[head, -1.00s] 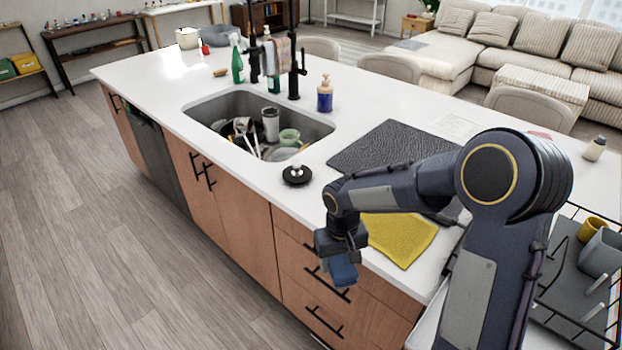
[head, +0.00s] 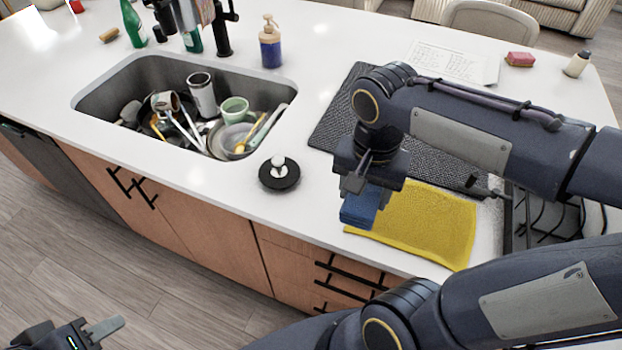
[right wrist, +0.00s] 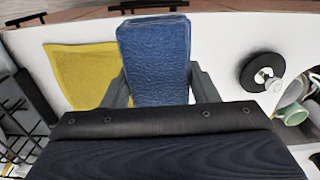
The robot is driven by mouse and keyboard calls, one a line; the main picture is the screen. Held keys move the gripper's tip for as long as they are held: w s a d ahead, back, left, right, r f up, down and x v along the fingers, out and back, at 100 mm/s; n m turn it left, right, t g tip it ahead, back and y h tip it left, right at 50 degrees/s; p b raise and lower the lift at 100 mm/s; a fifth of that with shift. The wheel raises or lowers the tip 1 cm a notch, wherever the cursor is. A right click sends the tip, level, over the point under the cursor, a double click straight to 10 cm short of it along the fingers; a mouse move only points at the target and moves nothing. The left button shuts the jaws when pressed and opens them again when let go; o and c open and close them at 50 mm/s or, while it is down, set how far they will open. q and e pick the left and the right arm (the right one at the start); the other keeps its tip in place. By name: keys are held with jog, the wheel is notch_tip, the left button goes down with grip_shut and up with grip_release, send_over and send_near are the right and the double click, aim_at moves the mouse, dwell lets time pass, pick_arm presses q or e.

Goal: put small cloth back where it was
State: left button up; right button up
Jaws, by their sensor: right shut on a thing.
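My right gripper (head: 365,190) is shut on a small blue cloth (head: 360,211) that looks folded into a thick block. In the head view it is held over the near-left part of a yellow cloth (head: 440,225) lying flat on the counter; the gap below is hard to judge. In the right wrist view the blue cloth (right wrist: 153,60) sits between both fingers, with the yellow cloth (right wrist: 80,75) to its left. My left gripper (head: 95,333) is low at the left, off the counter and partly cut off; its opening is unclear.
A dark textured mat (head: 340,125) lies behind the yellow cloth. A black sink stopper (head: 279,175) is to the left. The sink (head: 100,92) holds several dishes. A soap bottle (head: 270,45) stands behind it. A dark wire rack (head: 545,225) is at the right.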

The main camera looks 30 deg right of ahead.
jog(key=w+f+p, duration=0.2)
jog(key=w+f, duration=0.2)
jog(key=w, duration=0.5)
send_over(321, 192)
jog(key=s, duration=0.1)
jog(key=shift+m, duration=0.3)
notch_tip(321, 192, down, 4)
jog(key=shift+d+f, duration=0.15)
jog(key=shift+f, duration=0.1)
jog(key=shift+w+f, duration=0.35)
jog(key=shift+f, duration=0.15)
jog(key=f, duration=0.3)
jog(key=shift+w+f, duration=0.2)
jog(key=shift+f, duration=0.05)
jog(key=shift+f, duration=0.2)
jog(key=o, duration=1)
jog(key=shift+r, duration=0.1)
jog(key=shift+c, duration=0.2)
